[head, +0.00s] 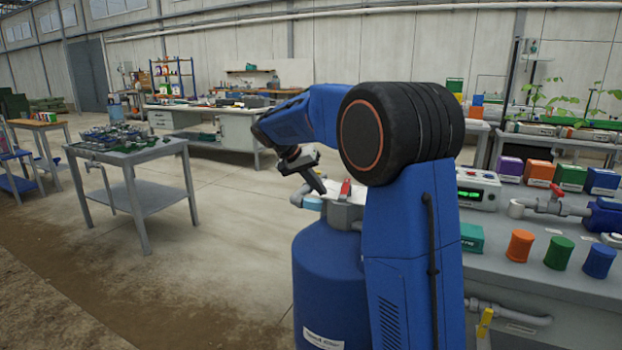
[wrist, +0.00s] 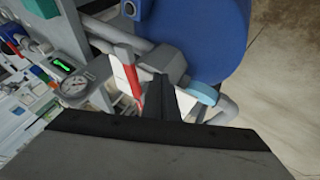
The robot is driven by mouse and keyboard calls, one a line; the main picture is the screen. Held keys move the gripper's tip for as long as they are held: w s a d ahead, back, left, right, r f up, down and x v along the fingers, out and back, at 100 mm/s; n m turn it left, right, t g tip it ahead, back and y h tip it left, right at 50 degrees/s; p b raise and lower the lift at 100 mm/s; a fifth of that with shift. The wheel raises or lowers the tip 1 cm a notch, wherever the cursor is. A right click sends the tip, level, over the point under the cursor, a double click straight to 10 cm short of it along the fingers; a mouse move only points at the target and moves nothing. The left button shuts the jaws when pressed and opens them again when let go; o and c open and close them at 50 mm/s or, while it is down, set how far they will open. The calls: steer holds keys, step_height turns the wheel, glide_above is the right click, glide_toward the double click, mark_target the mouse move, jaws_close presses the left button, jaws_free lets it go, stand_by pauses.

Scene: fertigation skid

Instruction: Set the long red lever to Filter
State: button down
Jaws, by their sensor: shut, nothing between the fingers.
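The red lever (head: 345,190) sits on the grey valve head on top of the blue tank (head: 325,270). In the wrist view the red lever (wrist: 131,80) lies just left of my fingers, over a white plate (wrist: 122,72). The plate's markings, including any Filter label, cannot be read. My gripper (head: 322,190) is shut and empty, pointing down just left of the lever in the head view. In the wrist view my gripper (wrist: 160,78) shows its fingers together beside the lever. I cannot tell whether they touch it. My arm hides part of the tank.
Grey pipes and a light-blue fitting (wrist: 201,93) flank the valve head. A gauge (wrist: 75,82) is near the lever. On the right bench stand a smaller red valve handle (head: 557,191), coloured boxes and pots (head: 520,245). The floor left of the tank is clear.

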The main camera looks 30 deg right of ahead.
mark_target(344, 194)
steer(key=shift+s+d, duration=1.3)
steer(key=shift+d, duration=0.2)
steer(key=shift+s+d, duration=0.1)
steer(key=shift+s+d+r+n+t, duration=0.1)
steer(key=shift+s+d+n+t, duration=0.45)
steer(key=shift+n, duration=0.2)
steer(key=shift+s+d+n+t, duration=0.3)
steer(key=shift+s+n+t, duration=0.15)
steer(key=shift+s+n, duration=0.25)
steer(key=s+d+n+t+y, duration=0.1)
steer(key=s+d+n+t, duration=0.1)
steer(key=d+n, duration=0.2)
steer(key=shift+s+d, duration=0.35)
steer(key=shift+d, duration=1.15)
